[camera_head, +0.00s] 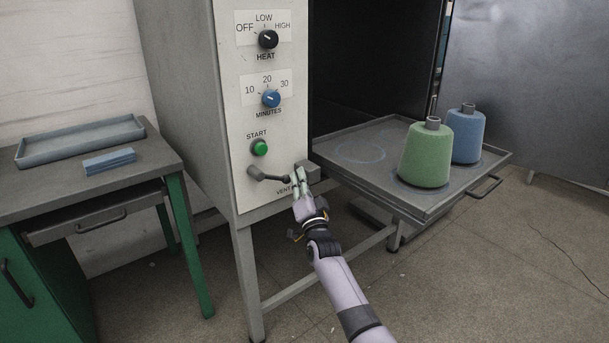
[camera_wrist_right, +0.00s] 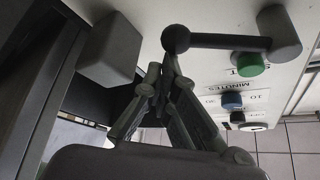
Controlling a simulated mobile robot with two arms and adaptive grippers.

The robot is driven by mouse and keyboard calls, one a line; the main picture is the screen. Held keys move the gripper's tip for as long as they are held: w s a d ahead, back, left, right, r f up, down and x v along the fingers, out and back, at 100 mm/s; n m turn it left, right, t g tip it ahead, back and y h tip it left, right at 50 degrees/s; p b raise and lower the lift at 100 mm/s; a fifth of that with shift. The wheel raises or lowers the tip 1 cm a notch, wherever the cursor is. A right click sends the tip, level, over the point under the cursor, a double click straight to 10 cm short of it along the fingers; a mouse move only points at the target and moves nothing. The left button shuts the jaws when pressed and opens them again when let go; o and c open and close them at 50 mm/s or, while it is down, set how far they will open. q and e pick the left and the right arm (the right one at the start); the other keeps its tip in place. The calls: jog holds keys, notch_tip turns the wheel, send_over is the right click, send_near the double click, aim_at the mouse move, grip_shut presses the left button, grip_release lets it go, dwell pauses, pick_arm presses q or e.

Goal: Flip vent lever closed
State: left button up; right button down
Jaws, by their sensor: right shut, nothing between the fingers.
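The vent lever (camera_head: 270,177) is a dark rod on the grey front panel, below the green START button. It runs from its pivot at the left, nearly level and slightly down, to a ball end at the right. In the wrist view the lever (camera_wrist_right: 230,41) shows its round pivot and black ball knob. My right gripper (camera_head: 299,180) is shut and empty, just right of the ball. In the wrist view its fingertips (camera_wrist_right: 160,76) are close to the ball; I cannot tell whether they touch. The VENT label is partly hidden by the gripper. My left gripper is not in view.
A grey block (camera_head: 309,171) sticks out beside my right gripper; it also shows in the wrist view (camera_wrist_right: 110,50). A pulled-out tray (camera_head: 425,213) holds green (camera_head: 428,155) and blue (camera_head: 467,135) cones at the right. A side table (camera_head: 150,160) stands left.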

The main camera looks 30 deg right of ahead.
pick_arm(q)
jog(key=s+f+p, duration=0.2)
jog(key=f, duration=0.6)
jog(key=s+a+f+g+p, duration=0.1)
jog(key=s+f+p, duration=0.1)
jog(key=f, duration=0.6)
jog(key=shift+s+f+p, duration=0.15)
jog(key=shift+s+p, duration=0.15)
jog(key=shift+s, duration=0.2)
pick_arm(e)
jog(key=a+f+m+g+h, duration=0.1)
jog(key=a+f+m+g, duration=0.2)
jog(key=a+f+m, duration=0.4)
jog(key=shift+s+a+f+m+g+h, duration=0.25)
jog(key=shift+a+f+m+g+h, duration=0.1)
jog(key=shift+a, duration=0.25)
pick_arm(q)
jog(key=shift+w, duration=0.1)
pick_arm(e)
jog(key=shift+a, duration=0.1)
